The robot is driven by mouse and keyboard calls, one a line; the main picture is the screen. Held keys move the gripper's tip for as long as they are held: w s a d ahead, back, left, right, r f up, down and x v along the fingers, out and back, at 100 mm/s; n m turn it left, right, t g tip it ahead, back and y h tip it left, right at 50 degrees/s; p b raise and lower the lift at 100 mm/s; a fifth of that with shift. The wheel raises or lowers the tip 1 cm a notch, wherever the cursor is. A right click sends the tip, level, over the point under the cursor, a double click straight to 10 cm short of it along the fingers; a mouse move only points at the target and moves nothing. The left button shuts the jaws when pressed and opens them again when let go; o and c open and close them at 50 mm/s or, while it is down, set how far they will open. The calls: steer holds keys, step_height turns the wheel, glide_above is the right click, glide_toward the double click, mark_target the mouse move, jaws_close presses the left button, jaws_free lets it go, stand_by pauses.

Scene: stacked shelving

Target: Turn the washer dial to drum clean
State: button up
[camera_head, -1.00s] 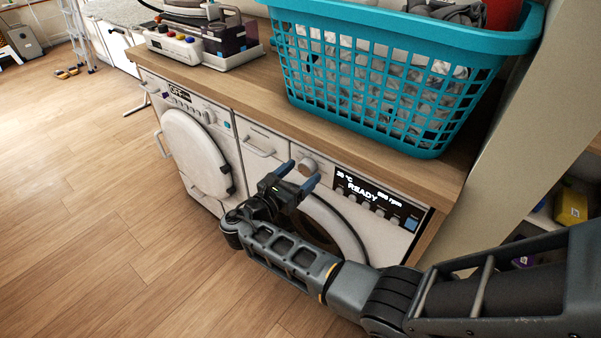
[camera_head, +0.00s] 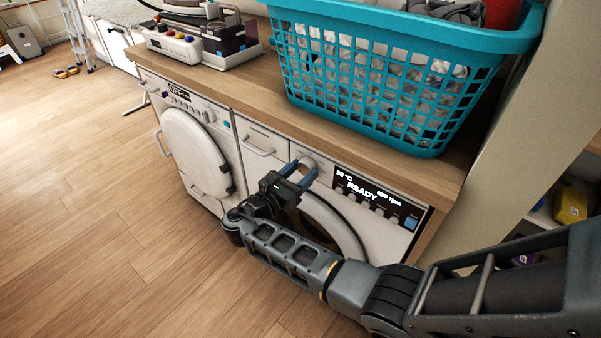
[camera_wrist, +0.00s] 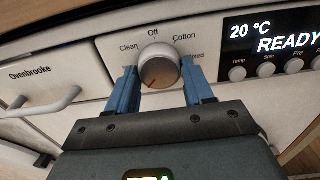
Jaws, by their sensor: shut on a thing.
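The washer dial (camera_wrist: 161,68) is a round knob on the right washer's panel. Labels around it in the wrist view read "Clean" at upper left, "Off" at top and "Cotton" at upper right; a lower right label is partly covered by a finger. A red mark on the dial's face points down and slightly left. My gripper (camera_head: 300,169) is shut on the dial, with one blue finger on each side of it. The display (camera_wrist: 275,38) reads "20 °C" and "READY". The dial also shows in the head view (camera_head: 309,165), partly hidden by the fingers.
A drawer with a handle (camera_wrist: 38,105) is left of the dial. A second washer (camera_head: 195,150) stands further left. A teal laundry basket (camera_head: 400,75) sits on the wooden counter (camera_head: 225,86) above. Panel buttons lie right of the dial.

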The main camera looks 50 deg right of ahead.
steer(key=shift+m, duration=0.3)
steer(key=m+b, duration=0.1)
steer(key=m, duration=0.2)
steer(key=shift+f, duration=0.1)
steer(key=m+b, duration=0.2)
steer(key=m, duration=0.3)
steer(key=shift+w, duration=0.1)
steer(key=m+b, duration=0.4)
steer(key=m, duration=0.1)
steer(key=shift+m+b, duration=1.6)
steer(key=shift+m, duration=0.5)
steer(key=shift+r, duration=0.2)
steer(key=o, duration=1)
steer(key=shift+a, duration=3.95)
